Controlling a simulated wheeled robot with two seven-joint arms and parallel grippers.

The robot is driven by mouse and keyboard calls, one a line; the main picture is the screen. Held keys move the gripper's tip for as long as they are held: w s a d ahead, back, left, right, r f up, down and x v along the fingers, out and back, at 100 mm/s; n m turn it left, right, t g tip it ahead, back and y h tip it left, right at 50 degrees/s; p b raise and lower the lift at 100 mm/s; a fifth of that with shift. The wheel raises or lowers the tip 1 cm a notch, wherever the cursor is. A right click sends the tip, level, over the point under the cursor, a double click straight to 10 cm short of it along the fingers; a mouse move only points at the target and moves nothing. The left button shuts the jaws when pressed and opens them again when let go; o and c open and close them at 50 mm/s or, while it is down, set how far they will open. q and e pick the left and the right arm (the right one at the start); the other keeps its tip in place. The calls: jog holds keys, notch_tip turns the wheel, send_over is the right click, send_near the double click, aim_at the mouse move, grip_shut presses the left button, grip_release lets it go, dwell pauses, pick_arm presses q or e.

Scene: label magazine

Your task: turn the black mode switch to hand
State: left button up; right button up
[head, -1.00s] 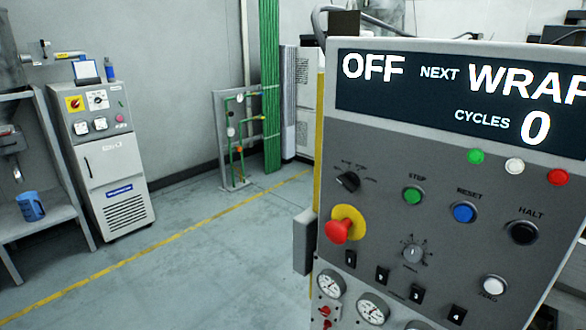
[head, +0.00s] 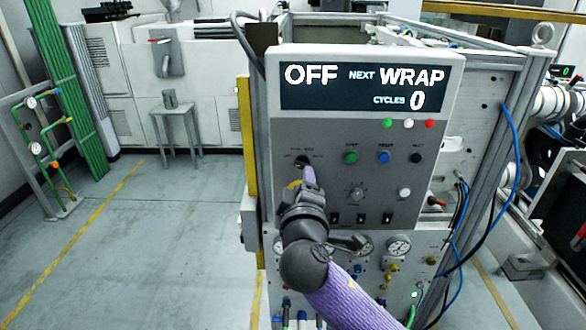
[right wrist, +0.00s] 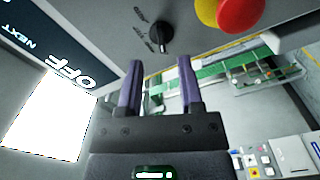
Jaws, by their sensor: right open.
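The black mode switch (head: 301,161) is a small rotary knob at the upper left of the grey panel, partly covered by my right gripper (head: 308,172) in the head view. The right wrist view shows the knob (right wrist: 160,38) clearly, with small labels beside it that I cannot read. My right gripper's purple fingers (right wrist: 160,65) are spread and empty, with the knob beyond the gap between their tips, apart from them. The panel display (head: 365,88) reads OFF, NEXT WRAP, CYCLES 0. My left gripper is out of view.
The red stop button (right wrist: 241,14) with its yellow collar is close to the switch and mostly hidden behind my arm in the head view. Green (head: 351,158), blue (head: 384,157) and black (head: 416,158) buttons sit to the right. Open floor lies left of the panel.

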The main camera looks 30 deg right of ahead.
aim_at(302, 167)
jog(key=x, duration=0.4)
jog(key=shift+w, duration=0.3)
jog(key=shift+c, duration=0.3)
grip_shut()
